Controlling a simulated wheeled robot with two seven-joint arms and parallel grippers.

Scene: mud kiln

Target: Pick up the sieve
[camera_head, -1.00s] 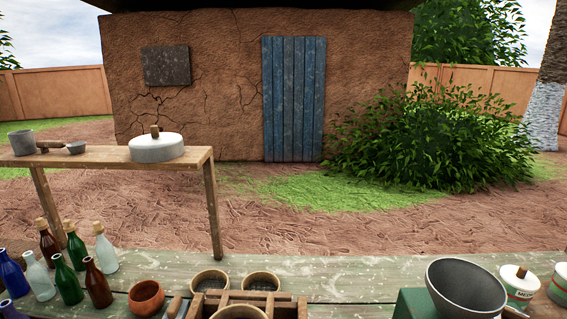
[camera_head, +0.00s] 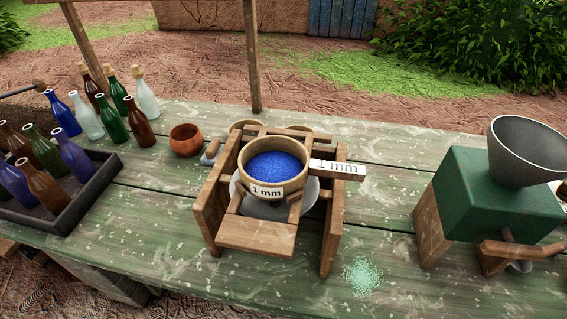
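A round sieve (camera_head: 273,172) with a tan rim sits in a wooden frame (camera_head: 256,236) on the green table. It is filled with blue grains and bears a "1 mm" label on its front. A light handle or tag marked "1 mm" (camera_head: 338,170) sticks out to its right. A grey bowl (camera_head: 262,209) shows partly beneath the sieve inside the frame. Two more round rims, perhaps other sieves, show partly behind the frame (camera_head: 243,125). Neither of my grippers is in view.
A dark tray (camera_head: 87,190) of bottles stands at the left, with several bottles behind it. A brown bowl (camera_head: 186,139) is left of the frame. A green mill with a grey hopper (camera_head: 534,150) stands at the right. Pale green grains (camera_head: 362,276) lie on the table.

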